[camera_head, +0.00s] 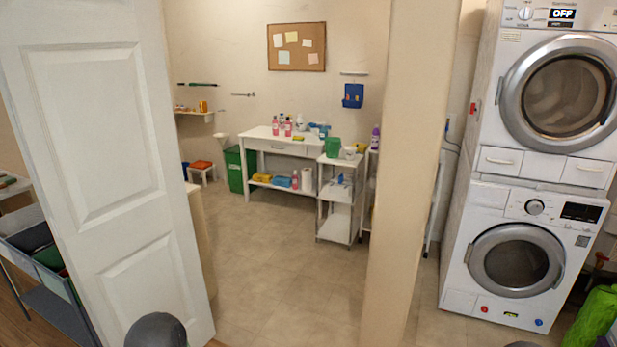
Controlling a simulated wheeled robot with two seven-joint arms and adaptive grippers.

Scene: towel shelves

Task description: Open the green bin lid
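A dark green bin (235,172) stands on the floor at the back of the room, just left of a white table. It is far from me, beyond the doorway. Its top edge shows, but it is too small to tell how the lid sits. Neither of my grippers shows clearly. Only a rounded dark grey part of mine shows at the bottom left, with a small dark edge at the bottom right.
A white door (105,150) stands at the left, and a beige wall post (408,180) at the right. The floor (285,260) between them is clear toward the table (300,148). A white shelf cart (340,192) stands by the table. Stacked washers (510,262) are at the right.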

